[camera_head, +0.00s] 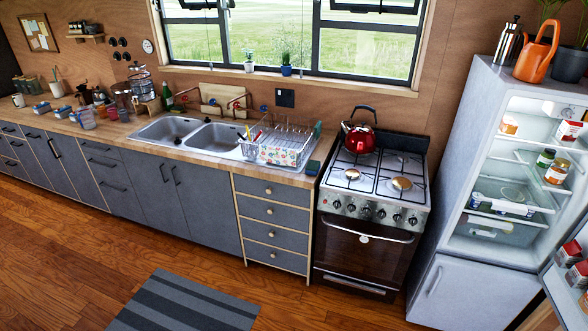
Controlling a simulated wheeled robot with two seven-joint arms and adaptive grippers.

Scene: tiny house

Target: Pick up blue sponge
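A small dark blue-green block (313,168), which looks like the blue sponge, lies on the wooden counter. It is at the counter's right end, beside the dish rack (298,133) and close to the stove. It is too small to make out in detail. Several small blue items, such as one at the far left (41,107), also lie on the counter, and I cannot tell what they are. Neither of my grippers is in view.
The double sink (215,136) is left of the rack. A red kettle (360,138) stands on the stove (372,185). The fridge (480,180) stands open at right, its door jutting forward. The wooden floor (60,260) is clear except for a striped rug (185,303).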

